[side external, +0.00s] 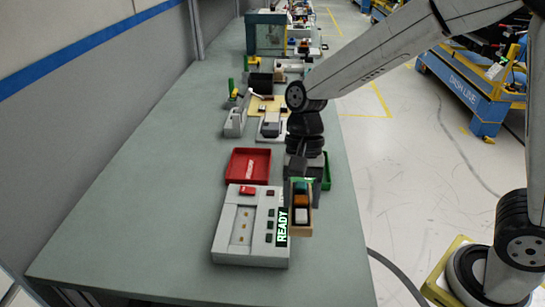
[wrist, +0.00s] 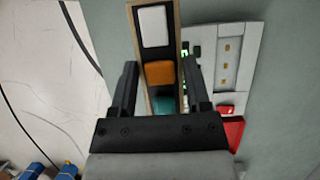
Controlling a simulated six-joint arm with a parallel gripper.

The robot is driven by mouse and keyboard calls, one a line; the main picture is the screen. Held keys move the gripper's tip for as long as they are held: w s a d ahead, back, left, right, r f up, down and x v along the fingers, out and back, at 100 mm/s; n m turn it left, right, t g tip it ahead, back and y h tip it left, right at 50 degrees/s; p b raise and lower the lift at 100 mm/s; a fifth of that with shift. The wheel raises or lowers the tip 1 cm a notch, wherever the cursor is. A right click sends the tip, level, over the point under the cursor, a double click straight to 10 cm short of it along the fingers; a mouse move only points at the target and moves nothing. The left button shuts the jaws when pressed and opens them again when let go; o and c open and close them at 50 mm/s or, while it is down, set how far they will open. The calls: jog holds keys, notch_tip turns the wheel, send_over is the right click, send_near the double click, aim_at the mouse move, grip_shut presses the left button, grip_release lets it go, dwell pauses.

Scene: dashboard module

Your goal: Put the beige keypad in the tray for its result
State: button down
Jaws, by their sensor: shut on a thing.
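My gripper (side external: 302,186) is shut on the beige keypad (side external: 301,217), a narrow block with white, orange and teal buttons. In the wrist view the keypad (wrist: 155,50) sits between the two fingers of my gripper (wrist: 160,65). It is at the right side of the grey-white test station (side external: 240,232), whose display (side external: 282,225) reads READY in green. I cannot tell whether the keypad touches the bench. The red tray (side external: 247,168) stands behind the station. The green tray (side external: 326,178) is mostly hidden behind my gripper.
The grey-green bench (side external: 150,190) is clear on the left. Grey fixtures (side external: 237,118) and other parts stand farther back along it. The station (wrist: 228,58) and part of the red tray (wrist: 234,130) also show in the wrist view. A blue cart (side external: 470,90) stands beyond the bench.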

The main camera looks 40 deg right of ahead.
jog(key=w+d+f, duration=0.1)
jog(key=w+d, duration=0.2)
jog(key=d, duration=0.8)
jog(key=w+d+f, duration=0.1)
jog(key=w+d, duration=0.2)
jog(key=d, duration=0.8)
jog(key=shift+d+f, duration=0.15)
jog(key=shift+f, duration=0.25)
jog(key=w+f, duration=0.3)
jog(key=w, duration=0.1)
jog(key=w+d+f, duration=0.1)
jog(key=w+f, duration=0.1)
jog(key=w, duration=0.2)
jog(key=w+d+f, duration=0.1)
jog(key=w+f, duration=0.2)
jog(key=w, duration=0.1)
jog(key=shift+w+d+f, duration=0.1)
jog(key=shift+w+f, duration=0.15)
jog(key=shift+f, duration=0.05)
jog(key=shift+w+f, duration=0.35)
